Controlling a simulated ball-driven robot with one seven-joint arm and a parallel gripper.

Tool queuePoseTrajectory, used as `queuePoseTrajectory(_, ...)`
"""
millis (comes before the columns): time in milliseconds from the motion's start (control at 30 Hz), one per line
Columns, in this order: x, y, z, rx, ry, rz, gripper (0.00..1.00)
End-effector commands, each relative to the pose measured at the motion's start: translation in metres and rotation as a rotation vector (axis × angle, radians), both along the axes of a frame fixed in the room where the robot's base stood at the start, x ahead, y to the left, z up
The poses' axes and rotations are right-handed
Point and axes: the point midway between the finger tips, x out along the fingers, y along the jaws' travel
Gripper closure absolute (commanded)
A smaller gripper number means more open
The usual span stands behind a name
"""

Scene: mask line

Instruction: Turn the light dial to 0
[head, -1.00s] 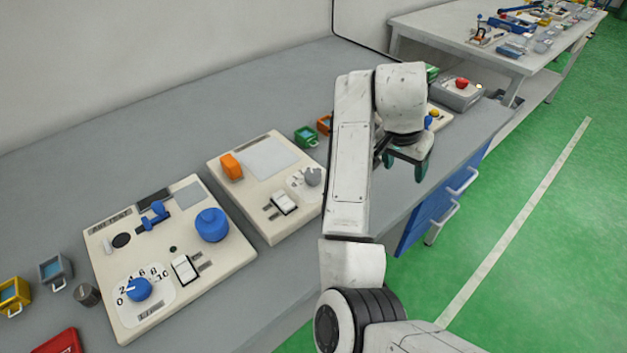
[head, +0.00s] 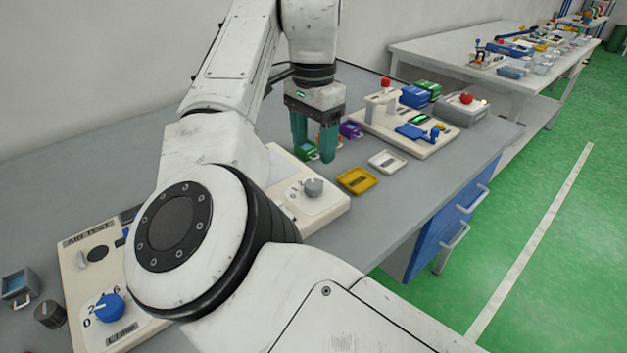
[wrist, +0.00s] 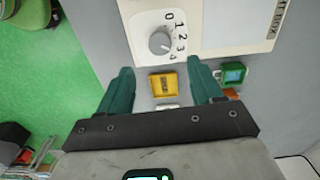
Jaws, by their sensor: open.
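A grey dial (head: 313,187) sits on a white plate on the cream panel in the middle of the bench. In the wrist view the grey dial (wrist: 160,43) has the numbers 0 to 4 around it, and its pointer seems to face the 4 side. A blue dial (head: 109,306) with a 0-based scale is on the left panel, partly behind my arm. My gripper (head: 313,160) points down with its green fingers apart and empty, beyond the grey dial. The fingers also show in the wrist view (wrist: 160,85), apart from the dial.
A yellow tray (head: 357,180) and a white tray (head: 388,161) lie right of the dial panel. A small green box (head: 306,151) and a purple box (head: 350,130) stand near the fingers. Another panel (head: 400,125) is farther back. My arm hides much of the near bench.

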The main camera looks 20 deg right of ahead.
Motion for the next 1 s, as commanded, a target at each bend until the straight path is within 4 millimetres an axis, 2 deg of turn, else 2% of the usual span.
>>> queuePoseTrajectory(200, -0.001, 0.001, -0.043, 0.001, 0.003, 0.0, 0.35)
queuePoseTrajectory(433, -0.001, 0.0, -0.076, -0.001, 0.002, -0.001, 0.35)
queuePoseTrajectory(600, -0.001, -0.001, -0.087, 0.0, 0.001, -0.001, 0.35)
queuePoseTrajectory(900, -0.001, -0.001, -0.089, -0.001, 0.0, -0.001, 0.35)
queuePoseTrajectory(1000, -0.001, -0.001, -0.088, -0.001, 0.0, -0.001, 0.43)
